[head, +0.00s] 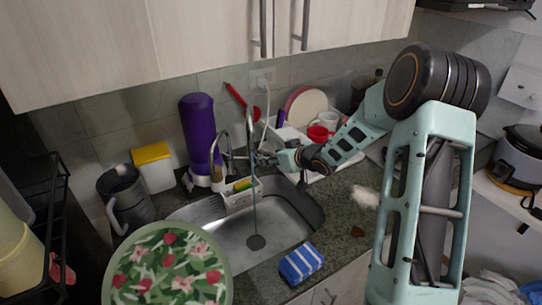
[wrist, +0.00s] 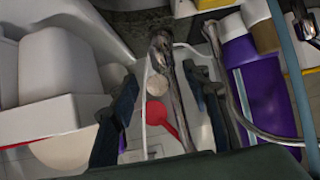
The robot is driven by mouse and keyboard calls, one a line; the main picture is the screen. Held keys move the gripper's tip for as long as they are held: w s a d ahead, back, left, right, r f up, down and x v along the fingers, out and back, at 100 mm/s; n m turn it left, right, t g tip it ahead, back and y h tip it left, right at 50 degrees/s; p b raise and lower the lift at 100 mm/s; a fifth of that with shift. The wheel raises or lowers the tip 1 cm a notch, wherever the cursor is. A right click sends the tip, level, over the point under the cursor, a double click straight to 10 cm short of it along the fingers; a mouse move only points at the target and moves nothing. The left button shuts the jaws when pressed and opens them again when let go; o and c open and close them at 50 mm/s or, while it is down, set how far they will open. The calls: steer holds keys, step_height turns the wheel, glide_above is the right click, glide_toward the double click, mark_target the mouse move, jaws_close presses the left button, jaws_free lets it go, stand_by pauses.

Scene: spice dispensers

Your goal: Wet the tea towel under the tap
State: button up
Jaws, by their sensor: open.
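The tea towel (head: 301,263), blue with white stripes, lies folded on the counter at the right front of the sink (head: 285,232). The chrome tap (head: 222,150) stands at the back of the sink. A thin bluish vertical streak that looks like water (head: 254,190) runs down toward the drain. My gripper (head: 262,158) is at the tap, away from the towel. In the wrist view its dark fingers (wrist: 162,85) are open on either side of a chrome tap part (wrist: 162,50). Whether they touch it I cannot tell. The towel is not in the wrist view.
A purple dispenser (head: 198,130) and a white caddy with a sponge (head: 243,195) stand by the tap. A dish rack with a red cup (head: 319,134) is behind my arm. A floral round item (head: 168,268) covers the front left. Cupboards (head: 200,40) hang above.

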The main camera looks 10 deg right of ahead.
steer(key=p+v, duration=0.4)
steer(key=v, duration=0.3)
steer(key=shift+d, duration=0.1)
stand_by(0.5)
